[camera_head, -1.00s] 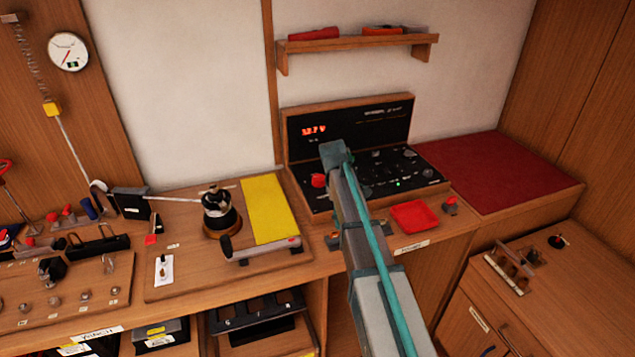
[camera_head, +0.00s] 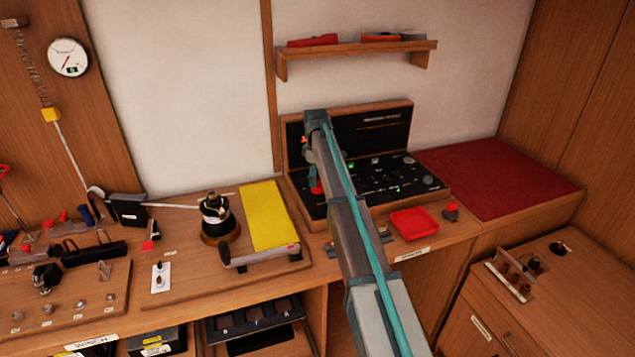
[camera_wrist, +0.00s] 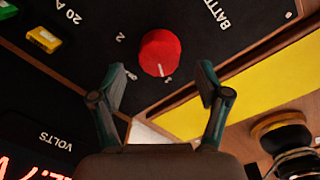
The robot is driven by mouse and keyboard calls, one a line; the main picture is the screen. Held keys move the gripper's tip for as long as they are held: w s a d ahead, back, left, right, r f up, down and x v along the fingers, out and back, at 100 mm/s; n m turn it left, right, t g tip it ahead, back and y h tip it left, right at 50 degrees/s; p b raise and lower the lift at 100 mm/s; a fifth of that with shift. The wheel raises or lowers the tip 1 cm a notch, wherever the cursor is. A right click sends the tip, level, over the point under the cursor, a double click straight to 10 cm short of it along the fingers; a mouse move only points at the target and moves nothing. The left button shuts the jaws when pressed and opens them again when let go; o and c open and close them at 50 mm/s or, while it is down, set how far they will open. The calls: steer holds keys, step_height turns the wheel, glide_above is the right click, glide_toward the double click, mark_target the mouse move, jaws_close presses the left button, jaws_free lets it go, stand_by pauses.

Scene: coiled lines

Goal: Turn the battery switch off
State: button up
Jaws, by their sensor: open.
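The battery switch is a red round knob (camera_wrist: 160,53) on a black panel, marked "BATT" in the wrist view, with a white pointer mark at its lower edge. In the head view the red knob (camera_head: 316,187) shows at the left of the panel (camera_head: 365,178), partly hidden by my arm. My gripper (camera_wrist: 164,82) is open in the wrist view, its two fingers apart on either side below the knob. No contact with the knob shows.
The upright panel back (camera_head: 385,125) carries a red display beside the knob. A red tray (camera_head: 414,223) sits to the right. A shelf (camera_head: 355,48) hangs above.

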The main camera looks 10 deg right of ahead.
mark_target(318, 184)
steer(key=shift+d+f+p, duration=0.1)
steer(key=shift+f+p, duration=0.2)
steer(key=shift+f, duration=1.45)
steer(key=c, duration=1.2)
